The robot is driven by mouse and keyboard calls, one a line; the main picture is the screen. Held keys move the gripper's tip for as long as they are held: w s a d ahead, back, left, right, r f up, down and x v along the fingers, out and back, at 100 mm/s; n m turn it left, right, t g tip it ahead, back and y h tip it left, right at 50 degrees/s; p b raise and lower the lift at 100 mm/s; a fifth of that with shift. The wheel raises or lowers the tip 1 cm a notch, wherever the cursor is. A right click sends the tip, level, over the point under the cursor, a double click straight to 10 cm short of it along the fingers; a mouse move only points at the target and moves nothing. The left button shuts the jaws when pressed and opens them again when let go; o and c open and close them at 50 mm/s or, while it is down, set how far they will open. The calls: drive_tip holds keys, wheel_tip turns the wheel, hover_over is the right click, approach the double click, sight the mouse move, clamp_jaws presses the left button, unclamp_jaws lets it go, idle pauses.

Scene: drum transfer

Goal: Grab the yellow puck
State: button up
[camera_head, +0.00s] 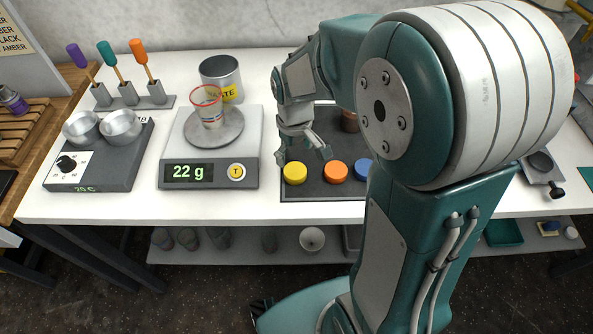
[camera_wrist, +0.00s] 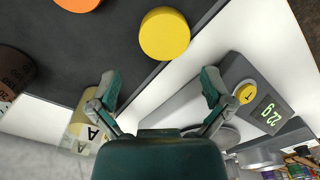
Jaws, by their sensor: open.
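The yellow puck (camera_head: 295,173) lies on the dark tray (camera_head: 318,195) near its front left corner. In the wrist view the yellow puck (camera_wrist: 164,34) is at the top middle, ahead of my fingers and apart from them. My gripper (camera_head: 305,155) is open above the tray, just behind the yellow puck in the head view. In the wrist view my gripper (camera_wrist: 160,88) has its two fingers spread wide with nothing between them.
An orange puck (camera_head: 336,172) and a blue puck (camera_head: 363,169) sit right of the yellow one. A scale (camera_head: 211,173) reading 22 g, bearing a beaker (camera_head: 208,108), stands left of the tray. A waste can (camera_head: 222,78) is behind it. My arm hides the tray's right side.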

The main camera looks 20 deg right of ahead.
sight(293, 169)
drive_tip(key=f, duration=0.2)
drive_tip(key=a+f, duration=0.1)
drive_tip(key=f, duration=0.1)
drive_tip(key=shift+s+f, duration=0.15)
drive_tip(key=shift+f, duration=0.05)
drive_tip(key=shift+d+f, duration=0.2)
drive_tip(key=shift+f, duration=0.35)
drive_tip(key=c, duration=1)
